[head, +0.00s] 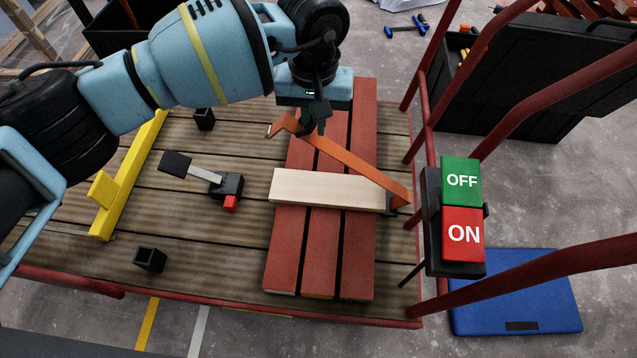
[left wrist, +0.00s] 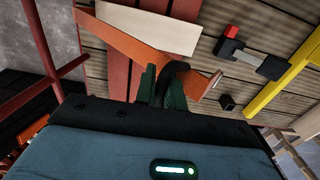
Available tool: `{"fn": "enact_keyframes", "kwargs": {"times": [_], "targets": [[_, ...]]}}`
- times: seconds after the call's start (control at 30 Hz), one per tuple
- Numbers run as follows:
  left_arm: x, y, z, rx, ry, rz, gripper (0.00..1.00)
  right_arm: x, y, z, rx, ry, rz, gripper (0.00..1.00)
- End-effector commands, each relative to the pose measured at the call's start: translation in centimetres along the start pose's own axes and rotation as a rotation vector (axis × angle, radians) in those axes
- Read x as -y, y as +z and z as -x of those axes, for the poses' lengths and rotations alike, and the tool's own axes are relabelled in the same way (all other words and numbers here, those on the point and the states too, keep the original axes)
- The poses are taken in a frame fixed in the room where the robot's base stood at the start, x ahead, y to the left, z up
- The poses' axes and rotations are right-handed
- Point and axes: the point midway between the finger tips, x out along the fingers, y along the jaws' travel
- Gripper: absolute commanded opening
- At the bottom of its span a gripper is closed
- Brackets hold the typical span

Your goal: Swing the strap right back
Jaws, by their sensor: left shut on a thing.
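An orange strap (head: 352,160) runs slantwise over the red battens (head: 286,240), from its right end at the right edge of the deck up to my left gripper. My left gripper (head: 316,130) is shut on the strap near its upper left end. A pale wooden batten (head: 325,188) lies across the red battens, and the strap passes above its right part. In the left wrist view the strap (left wrist: 125,43) runs from upper left to the gripper fingers (left wrist: 165,92), with the pale batten (left wrist: 150,27) behind it. My right gripper is not in view.
A black clamp with a red tip (head: 226,188) and a yellow T-shaped bar (head: 125,185) lie on the planked deck left of the battens. Small black square cups (head: 150,260) stand there too. Red rails and an OFF/ON switch box (head: 461,210) stand at the right.

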Motion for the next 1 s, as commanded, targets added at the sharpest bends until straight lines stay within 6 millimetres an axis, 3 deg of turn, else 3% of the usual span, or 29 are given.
{"fn": "enact_keyframes", "kwargs": {"times": [1.0], "targets": [[-4.0,0.2,1.8,0.004,0.002,-0.003,0.0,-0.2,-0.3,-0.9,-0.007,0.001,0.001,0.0]]}}
